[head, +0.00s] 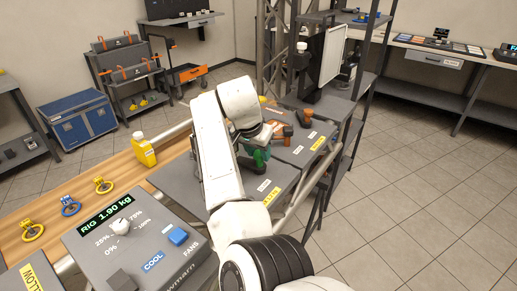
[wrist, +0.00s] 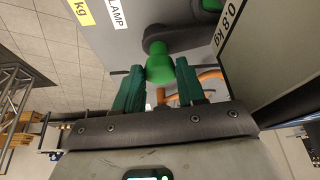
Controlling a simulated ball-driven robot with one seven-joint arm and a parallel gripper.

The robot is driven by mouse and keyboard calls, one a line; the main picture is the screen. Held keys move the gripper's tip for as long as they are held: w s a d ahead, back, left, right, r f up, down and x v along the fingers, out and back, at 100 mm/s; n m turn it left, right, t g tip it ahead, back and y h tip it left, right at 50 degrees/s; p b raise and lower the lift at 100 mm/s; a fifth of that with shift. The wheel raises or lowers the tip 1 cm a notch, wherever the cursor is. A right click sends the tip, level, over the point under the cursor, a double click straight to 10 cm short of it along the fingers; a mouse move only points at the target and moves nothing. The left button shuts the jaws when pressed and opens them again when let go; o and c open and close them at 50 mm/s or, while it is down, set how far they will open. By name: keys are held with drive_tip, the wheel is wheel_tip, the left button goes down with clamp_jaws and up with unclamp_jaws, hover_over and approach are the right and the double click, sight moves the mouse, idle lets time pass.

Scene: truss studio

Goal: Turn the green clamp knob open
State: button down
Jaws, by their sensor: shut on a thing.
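The green clamp knob (wrist: 160,66) sits between my two teal fingers in the wrist view, on a dark mount beside a white label reading "LAMP" (wrist: 116,14). My gripper (wrist: 160,88) is shut on the knob, with a finger on each side of it. In the head view the green knob (head: 259,156) shows just below my wrist, over the grey panel (head: 180,180). My arm and gripper hide part of it there. Another green piece (wrist: 211,5) shows at the top edge of the wrist view.
Orange-handled clamps (head: 282,134) stand behind the knob on a labelled grey panel. A control box (head: 130,245) reading "RIG 1.90 kg" is at the front left. A panel marked "0.8 kg" (wrist: 232,25) is close right of my gripper.

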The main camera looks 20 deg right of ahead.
drive_tip(key=shift+r+m, duration=0.1)
drive_tip(key=shift+m, duration=0.2)
drive_tip(key=c, duration=0.7)
unclamp_jaws()
drive_tip(key=shift+o, duration=0.2)
drive_tip(key=v, duration=1)
drive_tip(key=shift+a+r+b, duration=0.25)
drive_tip(key=shift+r+b, duration=0.05)
